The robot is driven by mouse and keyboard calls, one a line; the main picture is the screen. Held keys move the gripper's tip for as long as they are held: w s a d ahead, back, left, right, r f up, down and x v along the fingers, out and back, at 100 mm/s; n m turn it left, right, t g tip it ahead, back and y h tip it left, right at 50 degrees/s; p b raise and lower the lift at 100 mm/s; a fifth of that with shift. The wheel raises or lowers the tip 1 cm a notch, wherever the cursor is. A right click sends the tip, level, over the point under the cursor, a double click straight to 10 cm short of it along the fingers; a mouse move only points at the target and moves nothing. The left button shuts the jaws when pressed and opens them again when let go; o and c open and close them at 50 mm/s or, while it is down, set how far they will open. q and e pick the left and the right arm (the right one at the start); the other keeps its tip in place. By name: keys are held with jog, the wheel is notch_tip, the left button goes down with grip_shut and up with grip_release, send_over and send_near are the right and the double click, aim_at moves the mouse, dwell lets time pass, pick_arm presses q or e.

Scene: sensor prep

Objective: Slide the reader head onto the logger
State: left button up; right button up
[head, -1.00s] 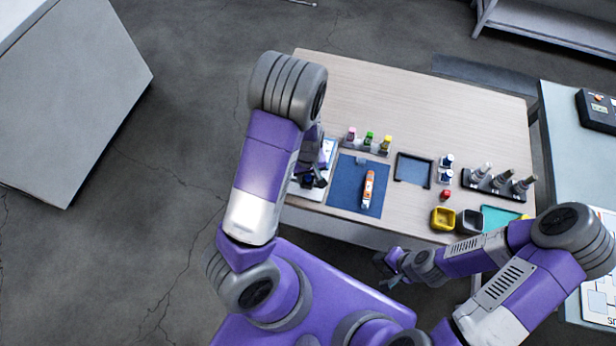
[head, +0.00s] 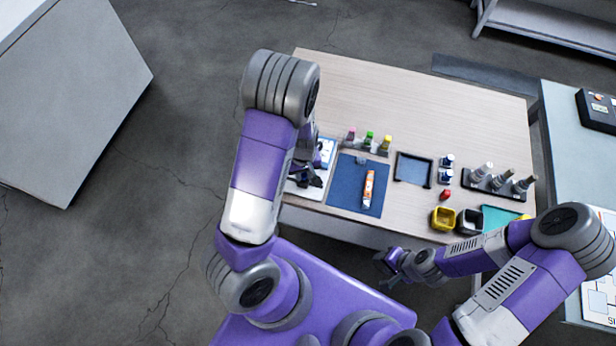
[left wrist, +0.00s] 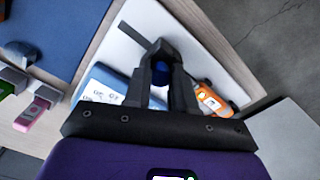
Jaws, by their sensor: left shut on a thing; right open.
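An orange and white device (head: 368,188), seemingly the logger, lies on the blue mat (head: 345,198) in the head view. My left gripper (head: 311,178) is left of it, low over the white tray (head: 296,190). In the left wrist view my left gripper (left wrist: 163,58) is shut on a small dark blue part (left wrist: 160,74), seemingly the reader head; the fingers hide much of it. I cannot tell whether it touches the tray. My right gripper (head: 388,262) is open and empty in front of the table, well away from the device.
A blue and white item (left wrist: 104,86) and an orange labelled item (left wrist: 210,100) lie beside the gripper. Small bottles (head: 369,139) stand behind the mat. A dark-rimmed tray (head: 413,170), yellow bin (head: 443,218) and black rack (head: 492,183) are to the right. The table's back is clear.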

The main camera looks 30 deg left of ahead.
pick_arm(q)
jog(key=shift+s+a, duration=0.2)
jog(key=shift+a, duration=0.6)
jog(key=shift+s+a, duration=0.15)
jog(key=shift+a, duration=0.7)
jog(key=shift+s+a, duration=0.2)
jog(key=shift+a, duration=0.6)
jog(key=o, duration=0.7)
jog(key=shift+r, duration=0.1)
notch_tip(320, 180, up, 7)
jog(key=p, duration=0.6)
